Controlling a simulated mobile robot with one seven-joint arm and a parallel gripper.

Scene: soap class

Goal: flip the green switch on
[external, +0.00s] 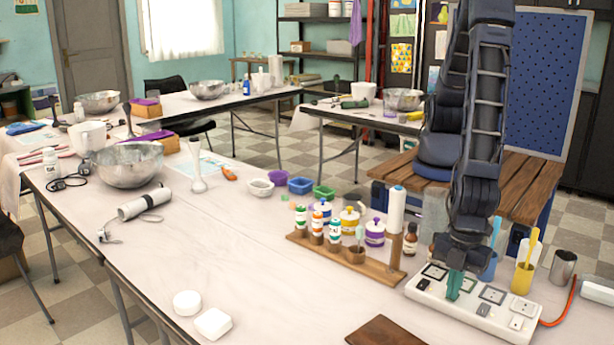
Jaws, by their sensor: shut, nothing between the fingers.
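A white power strip (418,289) with several sockets and switches lies on the right of the table. My gripper (454,293) points down over its middle, and its fingers are shut with nothing between them. A narrow green shape stands between my dark wrist and the strip's top. I cannot tell whether this green is my fingers, the green switch, or both. Whether the tips touch the strip is also unclear. No separate green switch can be made out, and its position cannot be read. Dark square sockets (493,295) show to the right of my gripper.
A wooden rack (300,238) with small bottles stands left of the strip, with a white cylinder (396,210) behind it. Blue and yellow cups (522,279) stand close behind the strip. An orange cord (563,305) leaves its right end. A brown board (385,332) lies in front.

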